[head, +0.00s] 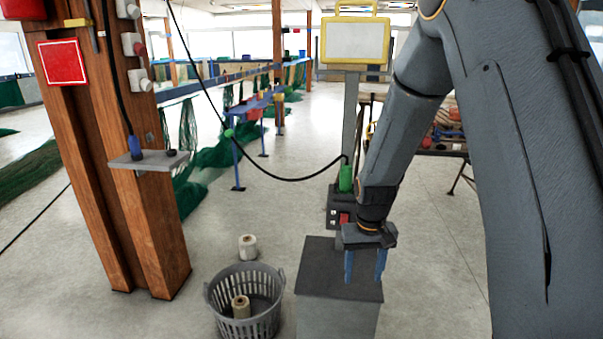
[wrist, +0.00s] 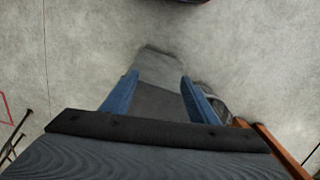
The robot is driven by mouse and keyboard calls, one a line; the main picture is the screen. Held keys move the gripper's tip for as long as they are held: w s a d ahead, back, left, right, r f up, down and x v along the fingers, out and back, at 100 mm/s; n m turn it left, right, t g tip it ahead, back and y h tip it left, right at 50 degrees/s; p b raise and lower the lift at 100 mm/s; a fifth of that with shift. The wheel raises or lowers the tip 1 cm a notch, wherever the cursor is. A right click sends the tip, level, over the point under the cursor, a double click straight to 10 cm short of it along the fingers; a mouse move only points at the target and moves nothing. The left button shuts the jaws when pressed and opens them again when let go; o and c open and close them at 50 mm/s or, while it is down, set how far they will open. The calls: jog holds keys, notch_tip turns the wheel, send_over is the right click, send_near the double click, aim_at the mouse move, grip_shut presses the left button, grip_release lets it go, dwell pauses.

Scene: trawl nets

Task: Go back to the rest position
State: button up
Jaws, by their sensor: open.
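My gripper (head: 364,267) has two blue fingers that point down and stand apart with nothing between them. In the head view it hangs at the end of my arm, in front of or over the dark top of a grey box-like stand (head: 318,262). In the wrist view the open fingers of my gripper (wrist: 160,100) frame a grey block shape (wrist: 158,72) below, with bare floor around it. I cannot tell how high the fingers are above the stand.
A grey basket (head: 215,300) holds a cream spool (head: 240,307); another spool (head: 248,247) stands behind it. A wooden post (head: 115,170) with a small shelf (head: 145,161) is at the left. Floor between is clear.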

jog(key=s+r, duration=0.5)
jog(key=s, duration=0.3)
jog(key=s+r+t, duration=0.1)
jog(key=s+r, duration=0.4)
jog(key=s, duration=0.4)
jog(key=shift+s, duration=0.2)
jog(key=shift+c, duration=0.2)
dwell(0.7)
